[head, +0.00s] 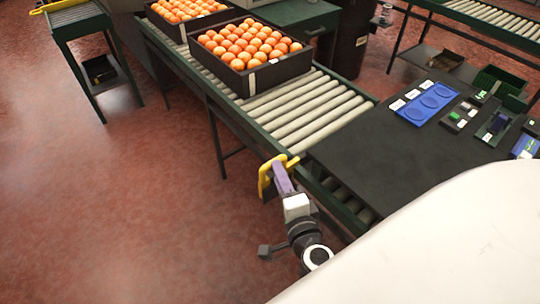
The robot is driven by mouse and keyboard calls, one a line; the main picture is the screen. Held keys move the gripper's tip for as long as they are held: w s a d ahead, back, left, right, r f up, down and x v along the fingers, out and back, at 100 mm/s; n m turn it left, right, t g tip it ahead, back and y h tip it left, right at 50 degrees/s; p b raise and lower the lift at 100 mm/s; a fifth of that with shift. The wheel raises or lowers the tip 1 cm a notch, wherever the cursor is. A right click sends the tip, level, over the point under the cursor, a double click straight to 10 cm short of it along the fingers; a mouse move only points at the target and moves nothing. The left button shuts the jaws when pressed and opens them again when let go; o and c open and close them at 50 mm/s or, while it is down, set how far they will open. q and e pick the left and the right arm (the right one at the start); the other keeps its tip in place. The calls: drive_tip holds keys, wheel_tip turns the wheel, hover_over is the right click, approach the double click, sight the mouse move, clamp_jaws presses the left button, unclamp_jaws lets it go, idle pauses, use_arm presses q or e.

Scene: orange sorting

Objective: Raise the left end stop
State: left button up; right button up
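A yellow end stop (265,178) is at the near side of the roller conveyor, left of the dark worktop. My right gripper (279,174) reaches it from below, its purple finger part overlapping the yellow piece in the head view. The fingers line up in this view, so I cannot tell whether they grip the stop or only lie against it. My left gripper is not in view.
A crate of oranges (246,79) stands on the rollers (318,106), another crate (180,33) behind it. The dark worktop (395,165) carries a blue tray (428,103) and small boxes. A side table (72,22) stands far left. Open red floor lies left.

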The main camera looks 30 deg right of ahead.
drive_tip(key=b+x, duration=0.1)
drive_tip(key=x, duration=0.8)
drive_tip(key=shift+w, duration=0.4)
drive_tip(key=shift+d, duration=0.1)
clamp_jaws()
